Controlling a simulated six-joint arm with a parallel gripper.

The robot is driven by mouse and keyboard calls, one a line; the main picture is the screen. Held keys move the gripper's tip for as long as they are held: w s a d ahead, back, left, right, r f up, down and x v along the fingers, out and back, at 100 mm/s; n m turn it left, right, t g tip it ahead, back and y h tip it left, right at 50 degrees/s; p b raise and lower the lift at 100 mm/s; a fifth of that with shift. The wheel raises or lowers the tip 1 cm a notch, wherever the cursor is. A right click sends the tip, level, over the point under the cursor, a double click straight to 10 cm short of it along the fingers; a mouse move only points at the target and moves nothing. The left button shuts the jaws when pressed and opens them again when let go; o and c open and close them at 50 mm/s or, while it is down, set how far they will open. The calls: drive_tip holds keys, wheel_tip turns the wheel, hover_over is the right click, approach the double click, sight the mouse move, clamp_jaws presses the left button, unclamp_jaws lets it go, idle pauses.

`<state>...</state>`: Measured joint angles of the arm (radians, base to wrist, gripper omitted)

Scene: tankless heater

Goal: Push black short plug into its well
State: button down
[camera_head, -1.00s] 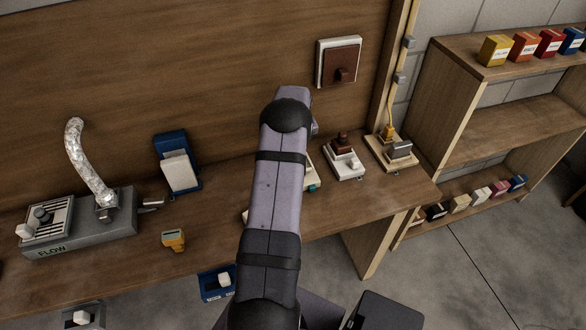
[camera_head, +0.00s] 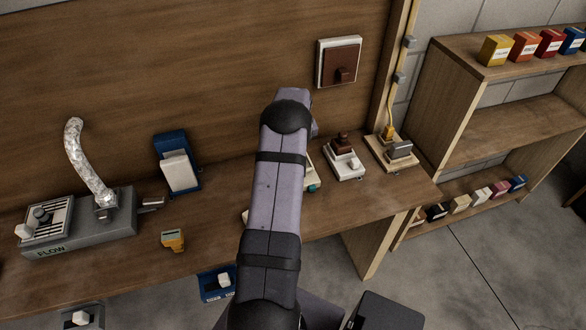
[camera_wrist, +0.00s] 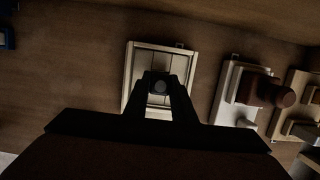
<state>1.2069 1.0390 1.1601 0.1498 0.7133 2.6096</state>
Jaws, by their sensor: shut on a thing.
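In the wrist view, my gripper (camera_wrist: 160,80) is over a cream-framed panel box (camera_wrist: 132,82), with its two fingers close together around a small dark piece, the black short plug (camera_wrist: 159,76). A grey round spot shows between the fingers. The fingers and the plug cover the middle of the box, so the well and the plug's depth in it cannot be told. In the head view my arm hides the gripper and plug; only a cream edge of the box (camera_head: 313,172) shows to its right.
Right of the box stands a white unit with a brown knob (camera_head: 343,144), also in the wrist view (camera_wrist: 280,95). Beyond it is a cream base with a grey block (camera_head: 399,150). A yellow tool (camera_head: 173,240) and blue holder (camera_head: 176,162) are left. Bench between is clear.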

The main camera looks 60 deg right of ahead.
drive_tip(key=shift+f+b, duration=0.6)
drive_tip(key=shift+f, duration=0.35)
idle(0.9)
drive_tip(key=c, duration=1.4)
unclamp_jaws()
drive_tip(key=shift+a+f, duration=0.1)
drive_tip(key=shift+r+b, duration=0.3)
drive_tip(key=shift+r, duration=0.25)
drive_tip(key=b+v, duration=0.2)
drive_tip(key=v, duration=0.4)
drive_tip(key=shift+s+r, duration=0.2)
drive_tip(key=shift+r, duration=0.05)
